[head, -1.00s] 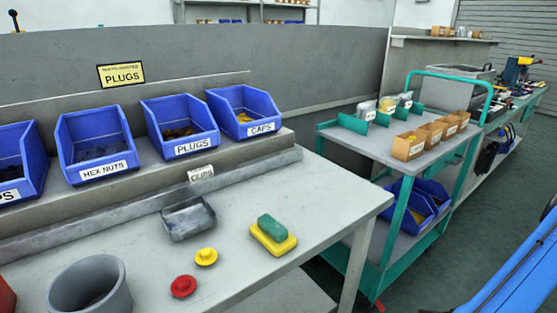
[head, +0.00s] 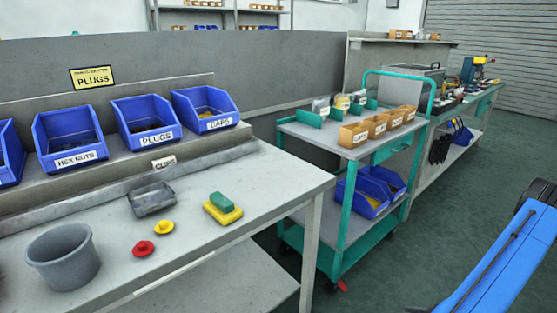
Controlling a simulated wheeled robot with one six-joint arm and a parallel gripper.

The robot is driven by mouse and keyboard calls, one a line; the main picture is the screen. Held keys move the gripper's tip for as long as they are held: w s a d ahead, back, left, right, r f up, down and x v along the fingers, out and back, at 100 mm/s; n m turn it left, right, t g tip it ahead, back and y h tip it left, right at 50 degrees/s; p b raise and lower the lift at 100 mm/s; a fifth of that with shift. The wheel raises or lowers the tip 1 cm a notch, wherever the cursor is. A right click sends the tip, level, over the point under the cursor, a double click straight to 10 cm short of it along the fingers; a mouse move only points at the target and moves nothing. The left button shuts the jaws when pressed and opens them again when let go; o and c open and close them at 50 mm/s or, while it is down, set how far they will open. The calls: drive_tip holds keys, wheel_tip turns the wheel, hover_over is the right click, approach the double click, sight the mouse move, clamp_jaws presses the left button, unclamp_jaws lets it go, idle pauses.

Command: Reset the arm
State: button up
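My blue arm (head: 500,265) shows at the lower right of the head view, over the floor and clear of the bench. Its dark joint is at the right edge. My gripper is outside the picture, so its state and anything in it are hidden. The grey workbench (head: 275,200) stands at the left. On it are a grey cup (head: 64,258), a red plug (head: 143,248), a yellow plug (head: 164,227), a small grey tray (head: 152,199) and a green block on a yellow one (head: 222,207).
Blue bins (head: 146,124) labelled hex nuts, plugs and caps stand on the bench's raised shelf. A green-framed cart (head: 340,150) with small boxes and blue bins stands beyond the bench. Another bench (head: 470,110) is at the back right. Floor between cart and arm is clear.

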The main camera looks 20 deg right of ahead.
drive_tip(key=w+d+r+g+h, duration=0.25)
drive_tip(key=w+r, duration=0.35)
drive_tip(key=r, duration=0.3)
drive_tip(key=w+d+r+g+h, duration=0.1)
drive_tip(key=w+d+r+h, duration=0.15)
drive_tip(key=w+r, duration=0.55)
drive_tip(key=w+a+r+m+h, duration=0.15)
drive_tip(key=a+r, duration=0.35)
drive_tip(key=r, duration=0.5)
drive_tip(key=a+r+m+h, duration=0.15)
drive_tip(key=a+r, duration=0.25)
drive_tip(key=r, duration=0.7)
drive_tip(key=s+a+r+m, duration=0.1)
drive_tip(key=s+a+r, duration=0.2)
drive_tip(key=a+r, duration=0.45)
drive_tip(key=s+a+r, duration=0.3)
drive_tip(key=a+r, duration=0.2)
drive_tip(key=a, duration=0.5)
drive_tip(key=s+a+r+y, duration=0.2)
drive_tip(key=s+a, duration=0.6)
drive_tip(key=a, duration=0.2)
drive_tip(key=s+a+r+g+y, duration=0.1)
drive_tip(key=s+a+r+y, duration=0.1)
drive_tip(key=s+a, duration=0.7)
drive_tip(key=shift+a+r+m, duration=0.2)
drive_tip(key=shift+a+m, duration=0.1)
drive_tip(key=shift+a, duration=0.1)
